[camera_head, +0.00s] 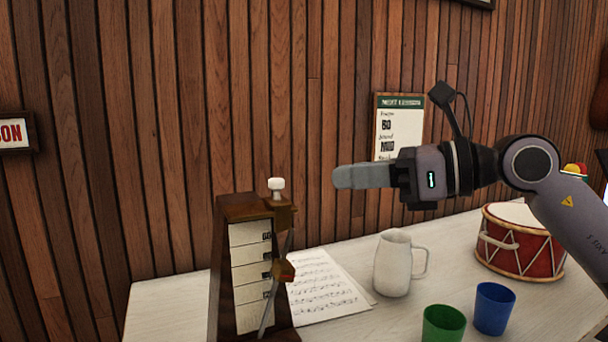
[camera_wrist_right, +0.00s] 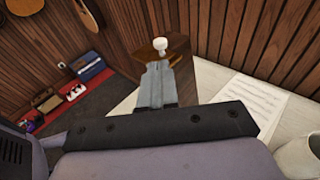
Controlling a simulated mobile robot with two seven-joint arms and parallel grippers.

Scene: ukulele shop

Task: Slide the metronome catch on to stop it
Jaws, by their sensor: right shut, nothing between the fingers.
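The metronome (camera_head: 229,267) is a dark wooden body with a pale scale on its front, standing on the white table. Its pendulum rod leans at a slant with an orange-brown weight (camera_head: 283,270) on it. A white knob, apparently the catch (camera_head: 277,184), stands at the top right of the metronome. My right gripper (camera_head: 342,177) is shut and empty, to the right of the white knob and apart from it in the head view. In the right wrist view the knob (camera_wrist_right: 160,44) shows just beyond the fingertips (camera_wrist_right: 159,68), with part of the metronome hidden behind them. My left gripper is not in view.
A white mug (camera_head: 392,264), a green cup (camera_head: 443,324), a blue cup (camera_head: 494,308) and a red drum (camera_head: 518,243) stand to the right on the table (camera_head: 160,301). Sheet music (camera_head: 323,287) lies beside the metronome. A wood-panelled wall rises behind.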

